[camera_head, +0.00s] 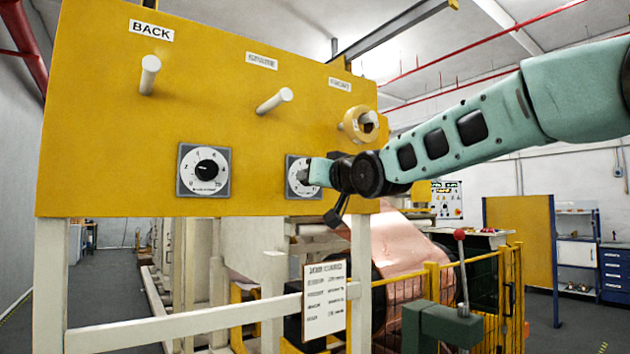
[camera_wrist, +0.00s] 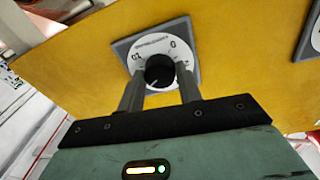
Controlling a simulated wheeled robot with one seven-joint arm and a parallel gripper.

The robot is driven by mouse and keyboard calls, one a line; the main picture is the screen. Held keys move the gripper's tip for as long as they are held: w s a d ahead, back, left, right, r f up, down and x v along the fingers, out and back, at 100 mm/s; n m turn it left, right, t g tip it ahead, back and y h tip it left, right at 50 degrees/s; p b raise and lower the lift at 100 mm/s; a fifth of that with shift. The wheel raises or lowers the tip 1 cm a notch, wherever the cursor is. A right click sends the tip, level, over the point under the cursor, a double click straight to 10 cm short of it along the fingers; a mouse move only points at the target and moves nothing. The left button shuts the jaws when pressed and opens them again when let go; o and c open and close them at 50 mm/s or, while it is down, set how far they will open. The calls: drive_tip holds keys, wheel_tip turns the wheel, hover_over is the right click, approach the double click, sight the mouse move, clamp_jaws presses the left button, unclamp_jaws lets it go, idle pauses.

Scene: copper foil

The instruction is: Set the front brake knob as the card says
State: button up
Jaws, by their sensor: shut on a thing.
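Two dials are on the yellow panel (camera_head: 100,110). The left dial's black knob (camera_head: 208,169) is free and fully visible. My gripper (camera_head: 310,174) is at the right dial (camera_head: 293,163), and hides much of it. In the wrist view, its black knob (camera_wrist: 159,70) is between the fingers of my gripper (camera_wrist: 158,86), which is shut on it. Numbers around this dial's white face show partly, including a 0. The knob's pointer setting is not clear. A white card (camera_head: 324,299) with several printed lines hangs below the panel; its text is too small to read.
Three pegs stick out above the dials, under labels; the left label reads BACK (camera_head: 151,30), the others are blurred. A yellow roll (camera_head: 352,126) hangs on the right peg, close above my gripper. Copper foil (camera_head: 400,243) and a yellow fence (camera_head: 480,300) are below my arm.

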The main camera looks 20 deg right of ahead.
drive_tip(key=shift+m, duration=1.7)
drive_tip(key=o, duration=1)
drive_tip(key=shift+s, duration=0.1)
